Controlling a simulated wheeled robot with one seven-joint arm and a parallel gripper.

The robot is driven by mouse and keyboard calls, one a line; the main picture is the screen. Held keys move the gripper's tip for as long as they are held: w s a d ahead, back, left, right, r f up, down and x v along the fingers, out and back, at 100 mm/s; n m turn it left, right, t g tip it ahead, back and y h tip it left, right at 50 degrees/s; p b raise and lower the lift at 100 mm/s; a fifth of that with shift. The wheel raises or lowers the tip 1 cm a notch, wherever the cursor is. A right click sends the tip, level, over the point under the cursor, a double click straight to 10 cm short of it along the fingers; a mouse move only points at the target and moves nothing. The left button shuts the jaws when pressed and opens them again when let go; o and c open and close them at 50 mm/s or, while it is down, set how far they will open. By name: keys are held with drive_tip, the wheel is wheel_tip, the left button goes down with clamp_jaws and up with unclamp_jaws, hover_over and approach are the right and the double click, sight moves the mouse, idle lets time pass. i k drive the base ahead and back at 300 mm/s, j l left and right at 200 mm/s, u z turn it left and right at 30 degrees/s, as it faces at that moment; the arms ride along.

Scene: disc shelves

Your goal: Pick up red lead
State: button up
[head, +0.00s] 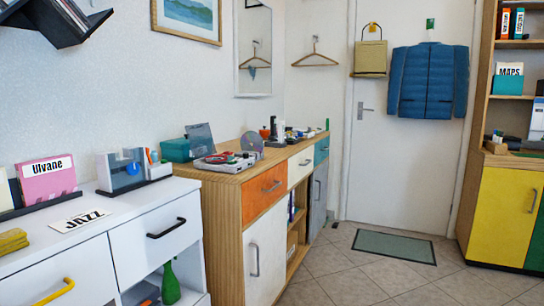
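A small red item, which looks like the red lead (219,158), lies on or against a pale flat device (226,164) on top of the wooden cabinet. It is too small to make out its ends or whether it is plugged in. My gripper is not in view.
The wooden cabinet (228,208) also bears a teal box (176,150), a shiny disc (251,142) and small items behind. A white drawer unit (110,250) stands nearer at left. Tiled floor (345,285) is clear at right, up to a green mat (393,247).

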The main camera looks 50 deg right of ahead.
sight(209, 159)
drive_tip(key=z, duration=1.05)
drive_tip(key=i+j+z, duration=0.45)
drive_tip(key=i+j, duration=0.45)
drive_tip(key=j, duration=0.15)
